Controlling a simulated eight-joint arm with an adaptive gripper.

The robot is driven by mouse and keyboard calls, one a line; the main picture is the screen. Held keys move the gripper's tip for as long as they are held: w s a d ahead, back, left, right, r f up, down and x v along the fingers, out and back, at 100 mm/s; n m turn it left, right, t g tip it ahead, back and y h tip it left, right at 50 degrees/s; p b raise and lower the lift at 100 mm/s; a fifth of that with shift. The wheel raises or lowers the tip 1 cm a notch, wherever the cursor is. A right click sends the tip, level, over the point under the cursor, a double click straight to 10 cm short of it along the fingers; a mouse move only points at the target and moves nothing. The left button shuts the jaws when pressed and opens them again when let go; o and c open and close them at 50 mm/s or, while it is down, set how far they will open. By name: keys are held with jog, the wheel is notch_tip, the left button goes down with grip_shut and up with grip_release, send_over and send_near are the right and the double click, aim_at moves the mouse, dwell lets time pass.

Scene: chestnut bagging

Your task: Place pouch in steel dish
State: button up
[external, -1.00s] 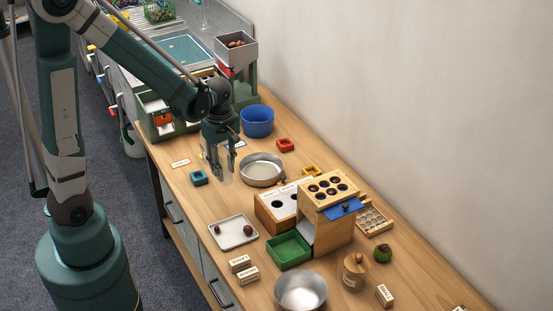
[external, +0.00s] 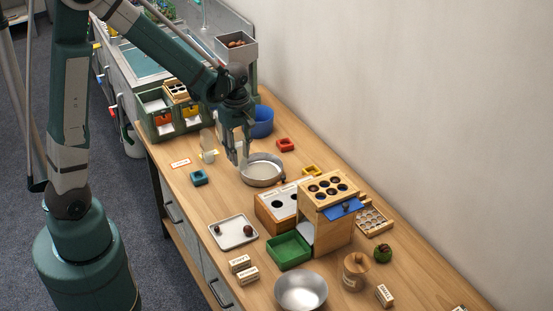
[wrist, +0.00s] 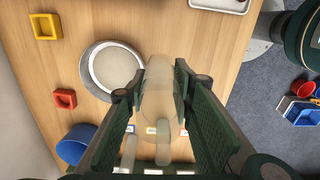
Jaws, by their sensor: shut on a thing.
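A translucent pale pouch (wrist: 158,88) is between the fingers of my gripper (wrist: 162,92) in the wrist view. The fingers largely hide the pouch there. The dish also shows in the wrist view (wrist: 88,72), left of the pouch, and looks empty. A second translucent pouch-like thing (external: 208,146) stands on the table left of my gripper.
A blue bowl (external: 263,121) stands behind the dish. A wooden box with holes (external: 275,208) is close in front of the dish. A steel bowl (external: 301,293) stands at the front.

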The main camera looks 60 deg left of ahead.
jog(key=r+p, duration=0.1)
jog(key=p, duration=0.2)
send_over(261, 173)
jog(key=shift+d+r+m, duration=0.1)
jog(key=shift+r+m, duration=0.1)
jog(key=shift+m, duration=0.2)
jog(key=shift+f, duration=0.1)
jog(key=shift+f+b, duration=2.55)
jog(key=shift+f, duration=3.5)
jog(key=o, duration=1)
jog(key=shift+c, duration=0.2)
jog(key=shift+r, duration=0.1)
